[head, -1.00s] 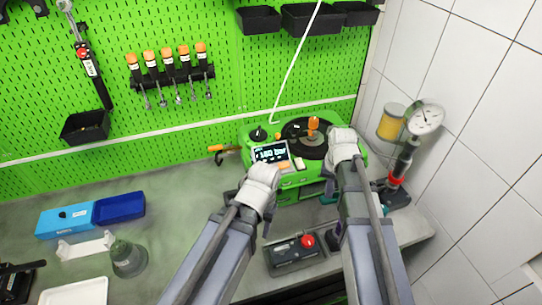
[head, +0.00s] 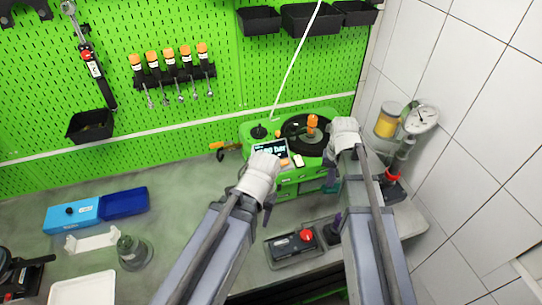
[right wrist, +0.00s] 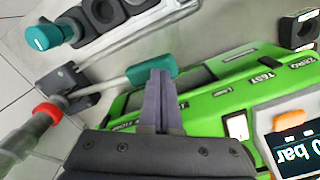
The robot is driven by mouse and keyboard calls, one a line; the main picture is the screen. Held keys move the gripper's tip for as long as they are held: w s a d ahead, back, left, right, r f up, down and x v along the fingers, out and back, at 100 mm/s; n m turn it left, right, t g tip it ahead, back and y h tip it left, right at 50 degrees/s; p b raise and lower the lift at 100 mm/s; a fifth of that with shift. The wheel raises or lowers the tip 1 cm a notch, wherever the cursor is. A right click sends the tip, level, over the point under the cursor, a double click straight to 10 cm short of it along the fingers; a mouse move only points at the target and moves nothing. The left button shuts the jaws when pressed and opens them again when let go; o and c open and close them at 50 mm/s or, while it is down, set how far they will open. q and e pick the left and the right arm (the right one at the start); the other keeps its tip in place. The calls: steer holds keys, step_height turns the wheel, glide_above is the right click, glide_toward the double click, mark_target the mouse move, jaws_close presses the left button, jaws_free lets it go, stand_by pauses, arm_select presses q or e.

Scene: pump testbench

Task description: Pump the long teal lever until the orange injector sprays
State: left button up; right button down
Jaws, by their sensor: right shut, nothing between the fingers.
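The long lever has a teal grip (right wrist: 152,75) on a pale rod that runs left to a dark pivot block. My right gripper (right wrist: 162,75) is shut and empty, its fingertips overlapping the grip's lower edge in the right wrist view; I cannot tell whether they touch. In the head view the lever is mostly hidden by my right arm. The orange injector (head: 312,122) stands upright on the black round part of the green pump tester (head: 300,187). No spray shows. My left gripper (head: 268,203) is in front of the tester, its fingers mostly hidden.
The tester's display (head: 270,149) is partly covered by my left wrist. A control box with a red button (head: 306,236) lies in front. A gauge (head: 421,118) and yellow-filled cup (head: 388,120) stand at right by the tiled wall. Blue boxes (head: 125,202) lie left.

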steer(key=shift+r+p, duration=2.9)
steer(key=shift+r, duration=0.15)
steer(key=shift+f, duration=0.1)
